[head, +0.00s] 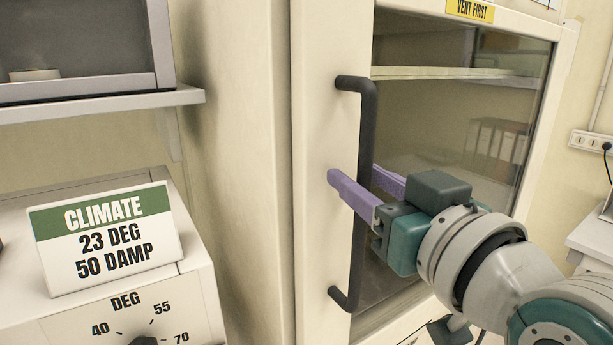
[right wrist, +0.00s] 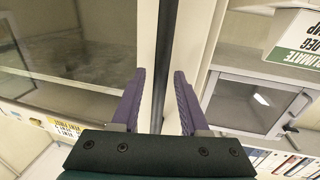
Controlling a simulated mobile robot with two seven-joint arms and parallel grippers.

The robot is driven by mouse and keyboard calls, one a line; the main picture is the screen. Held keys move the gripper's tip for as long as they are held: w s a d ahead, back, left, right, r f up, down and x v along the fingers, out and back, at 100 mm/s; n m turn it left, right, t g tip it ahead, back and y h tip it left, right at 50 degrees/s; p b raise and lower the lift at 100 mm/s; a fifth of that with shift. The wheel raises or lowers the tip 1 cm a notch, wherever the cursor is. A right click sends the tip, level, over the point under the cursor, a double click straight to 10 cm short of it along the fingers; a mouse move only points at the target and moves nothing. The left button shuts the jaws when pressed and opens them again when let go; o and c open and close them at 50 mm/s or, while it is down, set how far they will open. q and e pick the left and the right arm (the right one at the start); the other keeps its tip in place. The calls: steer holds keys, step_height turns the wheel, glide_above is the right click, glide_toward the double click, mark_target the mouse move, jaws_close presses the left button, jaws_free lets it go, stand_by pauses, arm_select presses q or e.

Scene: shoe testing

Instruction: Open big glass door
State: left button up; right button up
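The big glass door (head: 455,125) fills the middle and right of the head view and looks closed. Its long dark vertical handle (head: 368,130) stands on the pale left frame. My right gripper (head: 360,183) has two purple fingers, one on each side of the handle at about its middle. In the right wrist view the handle (right wrist: 165,50) runs between the fingers, with gaps on both sides, so the gripper is open around it. The glass (right wrist: 85,45) also shows on the left there. My left gripper is not in view.
A climate sign (head: 105,238) stands on a pale unit with a dial (head: 143,341) at the left. A grey shelf (head: 100,105) juts out above it. A wall socket (head: 592,141) with a cable is at the far right.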

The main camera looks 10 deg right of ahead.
jaws_close()
stand_by(1.2)
